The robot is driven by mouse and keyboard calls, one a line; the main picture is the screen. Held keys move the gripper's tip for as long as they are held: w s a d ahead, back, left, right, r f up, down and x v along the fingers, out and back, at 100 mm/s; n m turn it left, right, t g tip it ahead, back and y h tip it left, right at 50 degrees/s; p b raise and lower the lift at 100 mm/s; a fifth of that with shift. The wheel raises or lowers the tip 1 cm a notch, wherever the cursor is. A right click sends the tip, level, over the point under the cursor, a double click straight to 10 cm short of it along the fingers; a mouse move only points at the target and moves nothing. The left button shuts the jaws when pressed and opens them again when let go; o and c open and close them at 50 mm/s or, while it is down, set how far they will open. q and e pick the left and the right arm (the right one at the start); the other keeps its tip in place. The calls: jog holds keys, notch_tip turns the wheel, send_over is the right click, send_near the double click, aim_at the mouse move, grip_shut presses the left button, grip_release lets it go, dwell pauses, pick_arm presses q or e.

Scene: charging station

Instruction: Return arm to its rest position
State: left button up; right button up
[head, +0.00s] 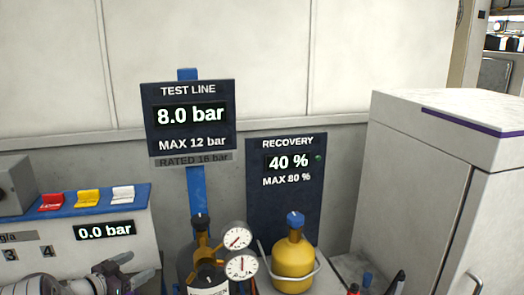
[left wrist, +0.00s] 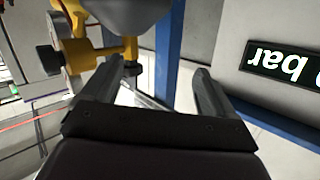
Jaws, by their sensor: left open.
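My left gripper (head: 130,269) is at the lower left of the head view, in front of the panel with the 0.0 bar display (head: 104,231). In the left wrist view its two fingers (left wrist: 155,80) are spread apart with nothing between them. The dark-topped brass regulator (head: 202,245) stands to the right of the gripper, apart from it in the head view. Brass fittings (left wrist: 112,50) show beyond the fingers in the left wrist view. My right gripper is not in view.
Two round gauges (head: 239,252) and a yellow cylinder (head: 293,262) stand right of the gripper. A blue post (head: 197,187) carries the test line sign (head: 188,118), reading 8.0 bar. The recovery sign (head: 287,190) reads 40 %. A white cabinet (head: 420,190) stands at the right.

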pick_arm(q)
jog(key=s+a+f+n+g+y, duration=0.2)
jog(key=s+a+f+n+y, duration=0.25)
jog(key=y, duration=0.35)
jog(key=s+d+f+n+g, duration=0.1)
jog(key=s+d+g, duration=0.1)
jog(key=s, duration=0.1)
jog(key=s+d+f+n+g+y, duration=0.1)
jog(key=s+g, duration=0.1)
jog(key=s, duration=0.2)
jog(key=s+d+f+n+g, duration=0.1)
jog(key=s+d+g, duration=0.1)
jog(key=s, duration=0.2)
jog(key=shift+s+d+y, duration=0.2)
jog(key=shift+d+y, duration=0.1)
jog(key=s+d+r+g+h, duration=0.1)
jog(key=s+d+r+g, duration=0.1)
jog(key=s+d, duration=0.6)
jog(key=s+d+r+g, duration=0.2)
jog(key=s+d, duration=0.5)
jog(key=s, duration=0.3)
jog(key=shift+d+r+h, duration=0.35)
jog(key=shift+r+h, duration=0.05)
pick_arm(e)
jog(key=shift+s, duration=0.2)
pick_arm(q)
jog(key=shift+s, duration=0.1)
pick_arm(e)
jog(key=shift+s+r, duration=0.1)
